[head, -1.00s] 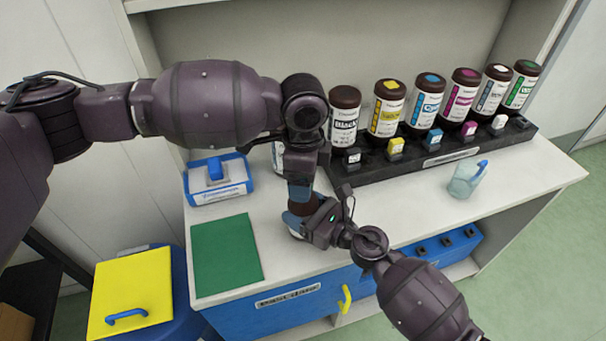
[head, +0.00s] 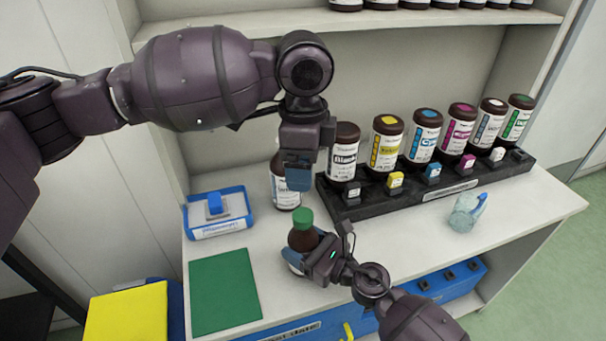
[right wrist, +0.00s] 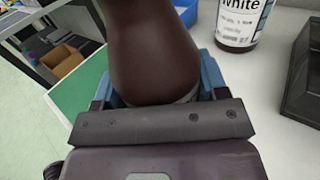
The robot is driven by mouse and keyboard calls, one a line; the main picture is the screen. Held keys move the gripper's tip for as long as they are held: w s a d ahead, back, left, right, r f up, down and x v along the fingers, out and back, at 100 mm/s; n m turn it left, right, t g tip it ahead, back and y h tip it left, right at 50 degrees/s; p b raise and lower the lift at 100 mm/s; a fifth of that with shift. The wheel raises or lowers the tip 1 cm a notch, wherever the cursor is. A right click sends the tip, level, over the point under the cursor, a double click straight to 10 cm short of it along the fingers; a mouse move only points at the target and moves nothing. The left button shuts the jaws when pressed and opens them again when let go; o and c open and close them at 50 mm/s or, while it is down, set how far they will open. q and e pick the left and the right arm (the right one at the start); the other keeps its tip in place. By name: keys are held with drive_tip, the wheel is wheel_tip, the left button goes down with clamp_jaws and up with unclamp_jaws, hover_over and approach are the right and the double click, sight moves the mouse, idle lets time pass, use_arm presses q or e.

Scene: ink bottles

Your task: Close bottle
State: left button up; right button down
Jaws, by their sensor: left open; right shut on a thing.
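A brown bottle (head: 302,240) with a green cap (head: 303,218) on top stands upright at the front of the white counter. My right gripper (head: 305,258) is shut on its body, and the brown bottle (right wrist: 155,50) fills the middle of the right wrist view between the blue fingers. My left gripper (head: 299,176) is open and empty, raised above and apart from the cap. Whether the cap is fully tight cannot be seen.
A bottle labelled White (head: 284,188) stands behind my left gripper. A black rack (head: 350,208) holds several ink bottles at the back. A blue tray (head: 217,229), a green mat (head: 224,290) and a clear jug (head: 465,213) lie around.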

use_arm(q)
drive_tip(key=shift+r, duration=0.1)
use_arm(e)
drive_tip(key=shift+c, duration=0.4)
unclamp_jaws()
drive_tip(key=b+v, duration=0.1)
drive_tip(key=v, duration=0.9)
use_arm(q)
wheel_tip(320, 180, down, 2)
drive_tip(key=shift+w+f, duration=0.1)
drive_tip(key=shift+f, duration=0.05)
use_arm(e)
drive_tip(key=shift+s+d, duration=0.25)
drive_tip(key=shift+d, duration=0.05)
use_arm(q)
drive_tip(key=shift+d, duration=0.1)
use_arm(e)
drive_tip(key=shift+d, duration=0.1)
